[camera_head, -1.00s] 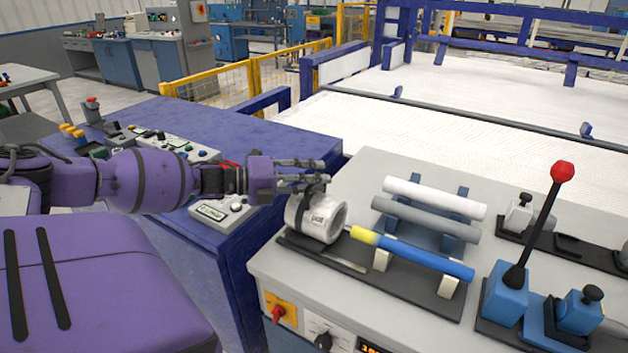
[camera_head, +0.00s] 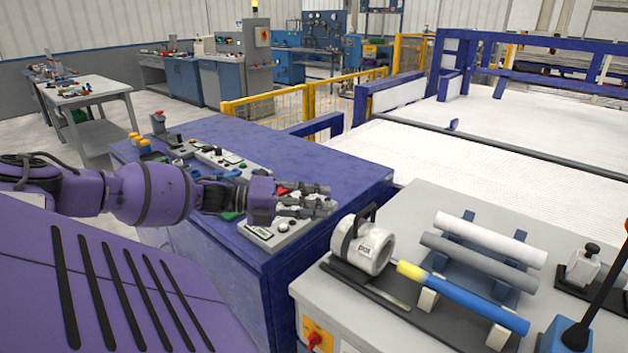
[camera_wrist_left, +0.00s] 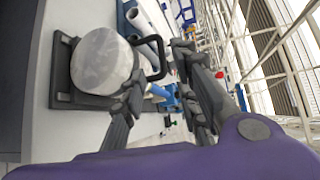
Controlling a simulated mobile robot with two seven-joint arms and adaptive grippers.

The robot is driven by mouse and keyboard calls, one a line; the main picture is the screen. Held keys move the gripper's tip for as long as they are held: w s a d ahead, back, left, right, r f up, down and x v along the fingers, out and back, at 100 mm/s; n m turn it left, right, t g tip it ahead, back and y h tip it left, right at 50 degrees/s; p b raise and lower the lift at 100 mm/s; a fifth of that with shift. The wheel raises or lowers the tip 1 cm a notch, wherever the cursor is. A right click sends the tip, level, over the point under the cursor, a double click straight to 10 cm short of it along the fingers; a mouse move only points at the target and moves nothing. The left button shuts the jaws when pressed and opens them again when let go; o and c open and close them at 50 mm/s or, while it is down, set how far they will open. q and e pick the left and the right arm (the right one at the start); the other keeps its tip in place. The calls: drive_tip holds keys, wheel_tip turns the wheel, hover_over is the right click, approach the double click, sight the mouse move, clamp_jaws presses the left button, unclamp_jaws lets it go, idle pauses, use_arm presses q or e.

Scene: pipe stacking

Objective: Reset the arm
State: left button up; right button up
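My left gripper (camera_head: 333,197) reaches in from the left, above the blue cabinet's right edge. Its fingers are spread apart with nothing between them, as the left wrist view (camera_wrist_left: 160,72) also shows. A white cylindrical tool (camera_head: 362,248) with a black handle stands on the grey worktop, to the right of and below the fingers, apart from them in the head view. Its round pale end (camera_wrist_left: 101,60) and dark handle show in the left wrist view. My right gripper is in neither view.
A blue pipe with a yellow end (camera_head: 465,297) lies on supports right of the tool. White (camera_head: 490,240) and grey (camera_head: 478,262) pipes rest on a rack behind it. A control panel (camera_head: 215,158) sits on the blue cabinet (camera_head: 330,165). A lever stands at the right edge.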

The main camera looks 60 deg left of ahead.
use_arm(q)
drive_tip(key=shift+s+a, duration=0.15)
drive_tip(key=shift+s, duration=0.15)
idle(0.4)
drive_tip(key=s+d+f+n+y+p, duration=0.3)
drive_tip(key=s+f+n+y+p, duration=0.35)
drive_tip(key=s+f+n, duration=1.05)
drive_tip(key=s+d+f+n+g+y, duration=0.1)
drive_tip(key=s+d+f+g+y, duration=0.2)
drive_tip(key=s+d+f, duration=0.55)
drive_tip(key=d+f+n+g+h+p, duration=0.1)
drive_tip(key=d+n, duration=0.6)
drive_tip(key=d, duration=1.5)
wheel_tip(320, 180, down, 3)
drive_tip(key=shift+s+d+r+g+p, duration=0.15)
drive_tip(key=shift+d+g+p, duration=0.15)
drive_tip(key=shift+g+p, duration=0.6)
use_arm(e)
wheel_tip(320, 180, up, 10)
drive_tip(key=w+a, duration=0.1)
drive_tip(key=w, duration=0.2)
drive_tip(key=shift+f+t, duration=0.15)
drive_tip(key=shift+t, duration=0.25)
